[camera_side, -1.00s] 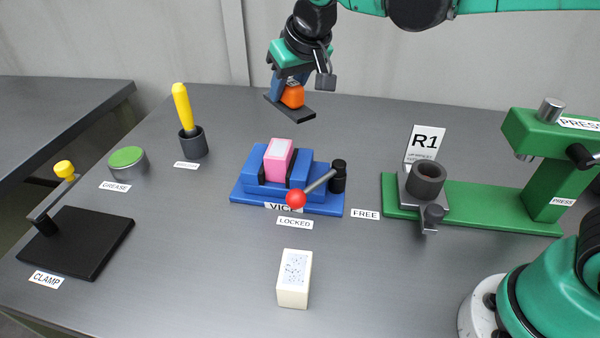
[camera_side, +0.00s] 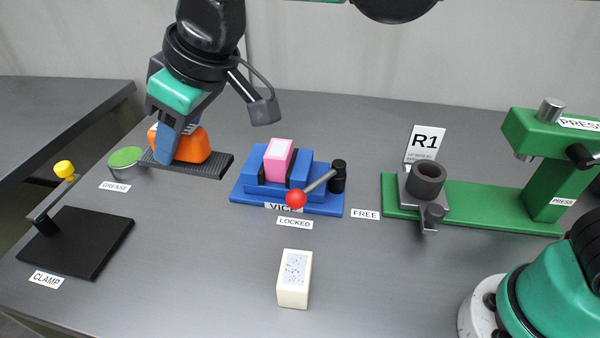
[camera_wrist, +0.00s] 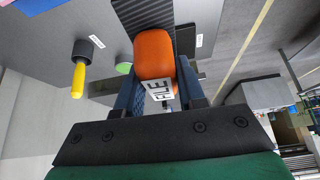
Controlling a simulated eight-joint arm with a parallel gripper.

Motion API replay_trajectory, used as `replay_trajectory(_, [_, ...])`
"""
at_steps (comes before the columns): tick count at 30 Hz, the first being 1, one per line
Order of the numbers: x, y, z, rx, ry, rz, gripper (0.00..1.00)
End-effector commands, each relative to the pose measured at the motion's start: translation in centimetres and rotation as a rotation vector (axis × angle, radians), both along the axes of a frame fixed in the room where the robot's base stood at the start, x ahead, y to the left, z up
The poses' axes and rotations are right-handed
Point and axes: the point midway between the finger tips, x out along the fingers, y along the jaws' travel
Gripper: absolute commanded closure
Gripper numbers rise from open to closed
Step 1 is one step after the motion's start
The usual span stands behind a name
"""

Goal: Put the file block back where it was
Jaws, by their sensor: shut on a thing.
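The file block has an orange grip (camera_side: 194,146) on a dark ribbed plate (camera_side: 208,167). My gripper (camera_side: 176,148) is shut on the orange grip and holds the block above the table, left of the blue vice. In the wrist view the orange grip (camera_wrist: 154,56) sits between my blue fingers, with a FILE label (camera_wrist: 161,90) facing the camera. The ribbed plate also shows in the wrist view (camera_wrist: 145,14). The block hides the brush holder in the side view.
A blue vice (camera_side: 248,196) holds a pink block (camera_side: 279,158); its red-knobbed lever is by LOCKED. A grease tin (camera_side: 125,157), black clamp (camera_side: 78,240), cream block (camera_side: 294,280) and green press (camera_side: 470,205) stand around. The front-left middle of the table is clear.

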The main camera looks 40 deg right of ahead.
Motion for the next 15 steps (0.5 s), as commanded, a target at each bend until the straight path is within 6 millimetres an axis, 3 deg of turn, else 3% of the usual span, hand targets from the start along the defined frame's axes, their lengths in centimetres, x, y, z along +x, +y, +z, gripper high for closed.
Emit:
replay_trajectory(5, [-1.1,1.5,-0.9,0.002,-0.002,0.069,1.0])
replay_trajectory(15, [-1.1,1.4,-8.9,0.003,-0.003,0.067,1.0])
